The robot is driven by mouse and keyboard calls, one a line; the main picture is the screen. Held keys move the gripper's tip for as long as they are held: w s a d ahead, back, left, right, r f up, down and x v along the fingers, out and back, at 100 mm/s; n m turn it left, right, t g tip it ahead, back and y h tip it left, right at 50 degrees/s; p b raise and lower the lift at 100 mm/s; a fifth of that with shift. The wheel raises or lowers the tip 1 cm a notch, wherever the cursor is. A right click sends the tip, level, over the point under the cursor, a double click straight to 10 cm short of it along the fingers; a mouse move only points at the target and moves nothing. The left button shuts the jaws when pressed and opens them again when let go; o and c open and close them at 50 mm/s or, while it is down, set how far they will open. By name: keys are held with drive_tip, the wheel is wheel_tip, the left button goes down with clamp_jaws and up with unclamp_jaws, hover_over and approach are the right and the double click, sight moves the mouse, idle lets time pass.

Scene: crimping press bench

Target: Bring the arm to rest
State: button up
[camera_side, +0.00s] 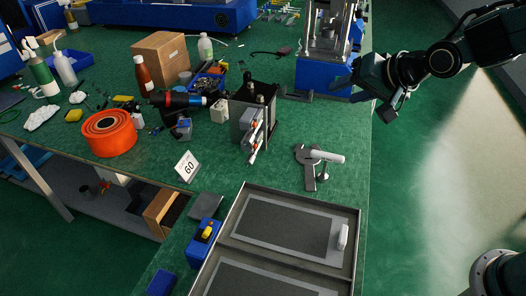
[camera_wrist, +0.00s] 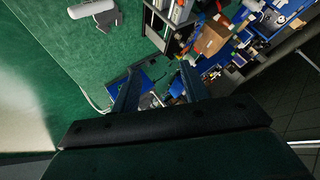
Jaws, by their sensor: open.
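My gripper (camera_side: 352,91) is at the upper right in the side view, raised near the right edge of the green bench (camera_side: 285,192). Its two fingers point left, toward the blue-based press (camera_side: 318,68). In the wrist view my gripper (camera_wrist: 158,88) shows two fingers spread apart with nothing between them. It is open and empty. From the side view I cannot tell how far the fingertips are from the press base.
A grey holder with a white cylinder (camera_side: 327,156) stands near the bench's right edge. A metal tray (camera_side: 354,222) lies in front. A dark block with clamps (camera_side: 240,113), an orange roll (camera_side: 107,133) and a cardboard box (camera_side: 160,57) stand left.

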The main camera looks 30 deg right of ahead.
drive_tip(key=s+d+r+n+g, duration=0.1)
drive_tip(key=s+d+n, duration=0.1)
drive_tip(key=s, duration=0.6)
drive_tip(key=s+d+r+n+g+h, duration=0.1)
drive_tip(key=s+d+r+n, duration=0.1)
drive_tip(key=s, duration=0.7)
drive_tip(key=s+d+r+n+g, duration=0.1)
drive_tip(key=s+d, duration=0.3)
drive_tip(key=s, duration=0.5)
drive_tip(key=shift+s+d+r+n+g+h, duration=0.25)
drive_tip(key=shift+n+g+h, duration=0.2)
drive_tip(key=shift+n, duration=0.25)
drive_tip(key=shift+w, duration=0.1)
